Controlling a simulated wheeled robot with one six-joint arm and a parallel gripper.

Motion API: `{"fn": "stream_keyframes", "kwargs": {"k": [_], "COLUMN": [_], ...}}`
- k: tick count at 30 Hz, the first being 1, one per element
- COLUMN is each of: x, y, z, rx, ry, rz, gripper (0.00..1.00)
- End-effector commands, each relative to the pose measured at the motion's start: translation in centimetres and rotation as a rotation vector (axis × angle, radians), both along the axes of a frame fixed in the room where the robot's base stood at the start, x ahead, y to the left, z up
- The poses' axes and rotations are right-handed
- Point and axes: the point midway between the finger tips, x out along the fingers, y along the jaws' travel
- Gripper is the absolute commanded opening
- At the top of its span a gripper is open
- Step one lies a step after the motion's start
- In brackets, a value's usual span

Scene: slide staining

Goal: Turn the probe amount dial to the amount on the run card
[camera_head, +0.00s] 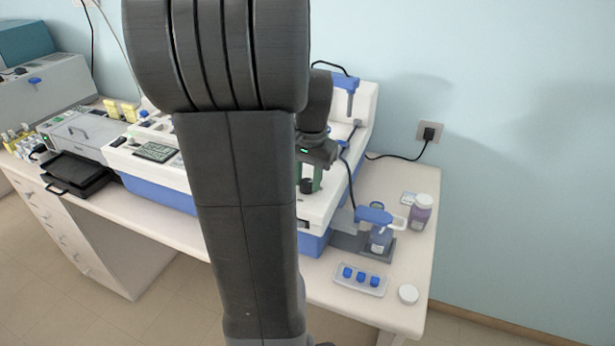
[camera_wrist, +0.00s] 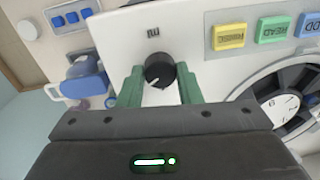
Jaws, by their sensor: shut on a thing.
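The probe amount dial is most likely the black round knob (camera_wrist: 160,70) on the white machine panel (camera_wrist: 184,27) in the wrist view. It has a pale pointer mark near its lower left edge. My gripper (camera_wrist: 158,82) has its two green fingers on either side of the knob, shut on it. In the head view, my gripper (camera_head: 310,178) is at the front of the white and blue machine (camera_head: 325,205), partly hidden behind my arm. I cannot make out a run card, and the marking above the knob is too small to read.
Yellow (camera_wrist: 229,36), green (camera_wrist: 273,28) and blue buttons lie right of the knob, above a numbered round dial (camera_wrist: 285,103). A blue-topped dispenser (camera_head: 375,216), a tray with blue caps (camera_head: 360,281), a white lid (camera_head: 408,293) and a purple bottle (camera_head: 420,212) stand at the right.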

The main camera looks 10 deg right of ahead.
Motion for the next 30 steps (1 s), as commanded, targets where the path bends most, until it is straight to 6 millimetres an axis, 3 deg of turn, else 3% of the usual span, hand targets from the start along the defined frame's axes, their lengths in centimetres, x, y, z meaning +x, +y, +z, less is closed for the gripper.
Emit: {"fn": "stream_keyframes", "kwargs": {"k": [5, 6, 9, 20, 23, 30], "x": [0.1, 0.1, 0.0, 0.0, 0.0, -0.1], "y": [0.0, 0.0, 0.0, 0.0, -0.1, -0.4], "z": [0.1, 0.1, 0.1, 0.6, 1.9, 7.3], "rx": [0.0, 0.0, 0.0, 0.0, -0.001, -0.001], "ry": [-0.003, -0.002, -0.002, -0.001, -0.006, -0.007], "rz": [0.0, 0.0, 0.0, 0.001, 0.001, 0.0], "gripper": [0.09, 0.37, 0.53, 0.53, 0.53, 0.53]}}
